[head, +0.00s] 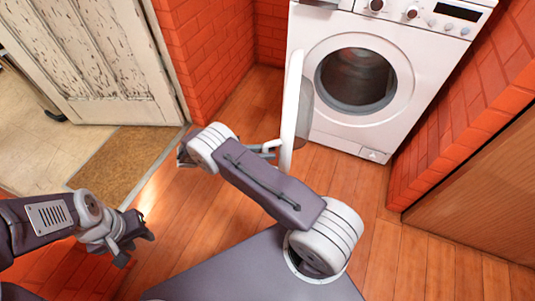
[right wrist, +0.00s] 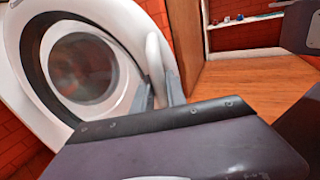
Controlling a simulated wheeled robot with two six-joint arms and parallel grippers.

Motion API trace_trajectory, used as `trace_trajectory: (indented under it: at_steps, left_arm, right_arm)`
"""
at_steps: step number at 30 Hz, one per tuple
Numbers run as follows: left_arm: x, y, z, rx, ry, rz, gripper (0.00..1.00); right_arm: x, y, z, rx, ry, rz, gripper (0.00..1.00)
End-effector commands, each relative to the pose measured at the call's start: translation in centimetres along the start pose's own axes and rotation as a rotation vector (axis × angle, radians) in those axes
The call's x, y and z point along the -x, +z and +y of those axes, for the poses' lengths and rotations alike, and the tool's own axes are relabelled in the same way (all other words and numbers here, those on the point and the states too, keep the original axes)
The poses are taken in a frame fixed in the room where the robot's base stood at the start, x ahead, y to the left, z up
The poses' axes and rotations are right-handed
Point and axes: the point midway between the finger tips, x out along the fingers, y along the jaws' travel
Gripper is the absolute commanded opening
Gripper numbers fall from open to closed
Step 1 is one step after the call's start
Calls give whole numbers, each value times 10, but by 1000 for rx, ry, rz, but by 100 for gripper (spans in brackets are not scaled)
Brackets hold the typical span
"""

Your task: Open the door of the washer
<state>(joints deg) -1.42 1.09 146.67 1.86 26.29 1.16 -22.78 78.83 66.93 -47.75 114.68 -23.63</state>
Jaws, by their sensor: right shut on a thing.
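The white washer (head: 345,130) stands at the back with its round drum opening (head: 355,78) uncovered. Its door (head: 292,105) stands swung out from the front, seen nearly edge-on in the head view. In the right wrist view the door (right wrist: 40,75) shows as a white ring around dark glass, with a curved handle (right wrist: 155,62) on its edge. My right gripper (head: 272,149) is at the door's near edge, its fingers (right wrist: 159,92) shut around the handle. My left gripper (head: 138,240) is away from the washer at lower left, empty, its fingers apart.
Brick walls (head: 205,50) flank the washer. A worn white door (head: 95,60) and a brown mat (head: 120,160) are at left. A wooden panel (head: 480,195) is at right. The wooden floor (head: 410,265) is clear. The wrist view shows a shelf (right wrist: 240,20) with small items.

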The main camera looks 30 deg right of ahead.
Motion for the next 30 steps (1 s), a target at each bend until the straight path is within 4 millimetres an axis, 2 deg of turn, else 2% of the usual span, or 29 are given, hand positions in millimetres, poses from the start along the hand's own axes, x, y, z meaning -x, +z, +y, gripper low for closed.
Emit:
trace_trajectory:
  at_steps: [14, 15, 16, 25, 30]
  left_arm:
    - [-1, 0, 0, 0, 0, 0, 36]
    - [-1, 0, 0, 0, 0, 0, 36]
    - [-1, 0, 0, 0, 0, 0, 36]
    - [0, 0, 0, 0, 0, 0, 36]
    - [20, -2, 0, 0, 0, 0, 36]
  right_arm:
    - [1, -1, -2, 8, -10, 1, 0]
    - [1, -1, -1, 7, -10, 2, 20]
    - [1, -1, -1, 7, -10, 2, 26]
    - [1, 0, 0, 3, -7, 2, 26]
    - [1, 21, 0, 3, -7, 2, 26]
